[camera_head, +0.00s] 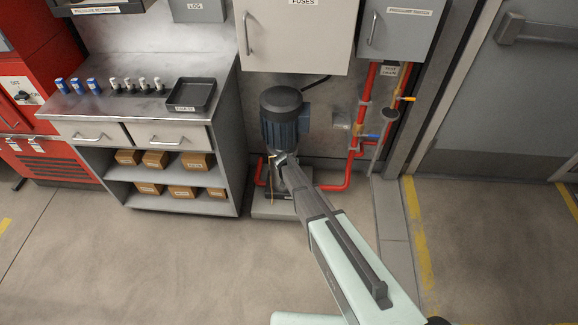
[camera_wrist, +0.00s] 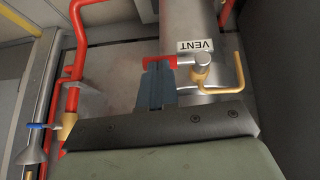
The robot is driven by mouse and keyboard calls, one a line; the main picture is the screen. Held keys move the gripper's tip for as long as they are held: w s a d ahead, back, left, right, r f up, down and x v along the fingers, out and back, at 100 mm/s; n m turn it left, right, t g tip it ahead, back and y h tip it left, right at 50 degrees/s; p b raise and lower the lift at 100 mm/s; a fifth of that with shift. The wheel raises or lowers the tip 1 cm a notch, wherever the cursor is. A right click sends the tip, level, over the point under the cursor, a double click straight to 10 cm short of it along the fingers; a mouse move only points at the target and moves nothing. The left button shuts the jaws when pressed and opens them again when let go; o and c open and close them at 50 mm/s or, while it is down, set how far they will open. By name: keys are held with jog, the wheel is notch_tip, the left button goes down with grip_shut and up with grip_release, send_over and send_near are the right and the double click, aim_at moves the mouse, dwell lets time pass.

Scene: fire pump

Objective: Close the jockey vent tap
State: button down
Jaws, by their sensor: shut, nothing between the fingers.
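In the wrist view, a white label reading VENT (camera_wrist: 195,46) is on the grey pump body. Beside it is the vent tap, with a round grey top (camera_wrist: 203,61) over a brass body and a bent brass outlet pipe (camera_wrist: 238,70) on its right. A red handle end (camera_wrist: 160,61) lies to the left of the tap. My gripper (camera_wrist: 158,66) is shut and empty, its fingertips at the red handle end and overlapping it in view; contact is unclear. In the head view, my arm reaches to the blue-grey jockey pump (camera_head: 284,120) and hides the tap.
A steel workbench (camera_head: 150,75) with shelves is close on the left. Grey cabinets (camera_head: 295,35) hang above. The floor in front is clear.

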jog(key=shift+w+d+f, duration=0.1)
jog(key=shift+d+f, duration=0.15)
jog(key=shift+f, duration=0.35)
jog(key=d+v, duration=0.1)
jog(key=v, duration=1.4)
jog(key=shift+w+r, duration=0.3)
jog(key=shift+r, duration=0.05)
jog(key=shift+d, duration=0.1)
